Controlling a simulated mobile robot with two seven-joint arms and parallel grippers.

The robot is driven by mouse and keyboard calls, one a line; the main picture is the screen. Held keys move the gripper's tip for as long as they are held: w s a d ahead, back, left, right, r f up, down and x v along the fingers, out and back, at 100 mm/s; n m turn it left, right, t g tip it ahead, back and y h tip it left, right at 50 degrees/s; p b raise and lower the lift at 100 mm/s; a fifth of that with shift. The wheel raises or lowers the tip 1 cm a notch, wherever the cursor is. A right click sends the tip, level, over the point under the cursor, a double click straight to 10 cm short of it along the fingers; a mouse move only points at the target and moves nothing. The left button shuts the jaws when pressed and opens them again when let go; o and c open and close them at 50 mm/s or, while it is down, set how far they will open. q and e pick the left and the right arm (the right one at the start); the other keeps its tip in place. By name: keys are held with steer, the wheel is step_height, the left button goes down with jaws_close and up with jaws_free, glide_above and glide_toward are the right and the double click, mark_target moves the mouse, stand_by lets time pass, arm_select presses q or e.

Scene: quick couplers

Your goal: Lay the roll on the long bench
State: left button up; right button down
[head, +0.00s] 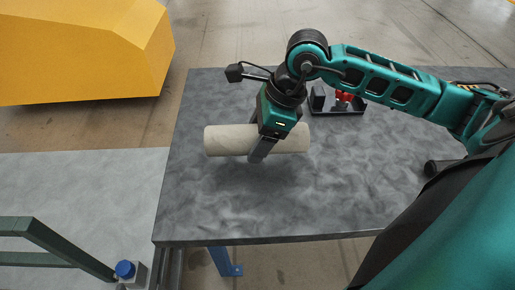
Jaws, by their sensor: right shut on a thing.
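A pale beige roll (228,140) lies crosswise in my right gripper (260,150), whose fingers are shut around its middle. The gripper points down, and its fingers hide a strip of the roll. The roll is over the left part of a dark grey mottled bench top (340,190). A shadow shows below the roll; I cannot tell for sure whether the roll touches the bench. My left gripper is not in view.
A black tray (335,112) with a red part (344,97) sits behind my right gripper. A dark cylinder (438,167) is at the right. A yellow block-shaped body (80,50) stands at upper left. A lighter grey surface (80,190) and a blue-capped item (125,269) are at lower left. The bench's front middle is clear.

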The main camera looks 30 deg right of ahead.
steer(key=shift+f, duration=1.75)
steer(key=shift+f+b, duration=0.1)
steer(key=shift+b, duration=0.2)
steer(key=shift+f, duration=0.15)
steer(key=shift+c, duration=0.6)
jaws_free()
steer(key=p+v, duration=0.1)
steer(key=v, duration=1)
steer(key=shift+a, duration=0.1)
steer(key=shift+s+r, duration=0.2)
steer(key=shift+r, duration=0.5)
